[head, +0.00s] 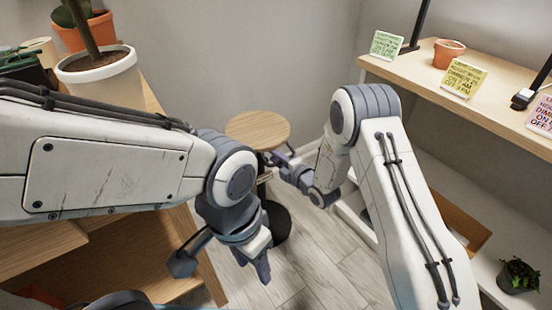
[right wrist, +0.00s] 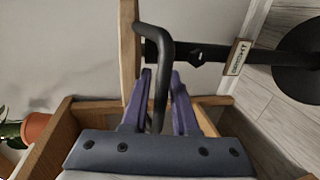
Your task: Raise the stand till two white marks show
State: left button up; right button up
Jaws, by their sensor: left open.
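The stand has a round wooden top (head: 258,128) and stands on the floor beyond my arms, partly hidden by my right gripper (head: 276,166). In the right wrist view its black post (right wrist: 215,52) runs sideways to a round dark foot (right wrist: 300,70). A small lettered tag (right wrist: 237,57) is at the post; its text is too small to read. I cannot make out white marks on the post. My right gripper (right wrist: 161,76) has its purple fingers close on both sides of a bent black crank handle (right wrist: 160,42). My left gripper (head: 224,264) is open and empty, above the floor.
A wooden shelf with a potted plant in a white pot (head: 100,75) is at left. At right a wooden shelf (head: 490,107) carries cards and a terracotta pot (head: 448,53). A small dark-potted plant (head: 518,275) is lower right. Grey floor (head: 315,255) is clear between.

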grip_shut()
dwell(1.4)
